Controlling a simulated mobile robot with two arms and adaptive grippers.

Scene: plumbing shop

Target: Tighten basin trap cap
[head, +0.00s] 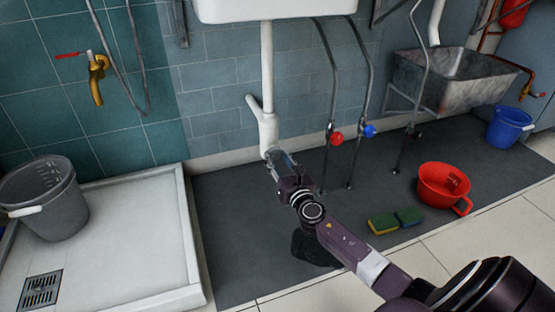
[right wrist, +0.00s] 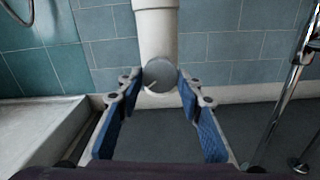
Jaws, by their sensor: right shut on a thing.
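The white basin trap (head: 267,130) hangs at the foot of a white pipe under the basin (head: 275,8), with a short side branch pointing up and left. In the right wrist view the trap pipe (right wrist: 156,35) comes down from the top, and the round grey cap (right wrist: 158,75) is at its lower end. My right gripper (head: 277,158) is shut on the cap, with its blue-padded fingers on either side of it. In the head view the gripper mostly hides the cap. My left gripper is not in view.
Supply pipes with a red valve (head: 336,138) and a blue valve (head: 369,131) stand right of the trap. A red pot (head: 436,184), sponges (head: 383,224) and a blue bucket (head: 508,127) are on the right. A grey bucket (head: 48,205) stands in the shower tray (head: 130,225).

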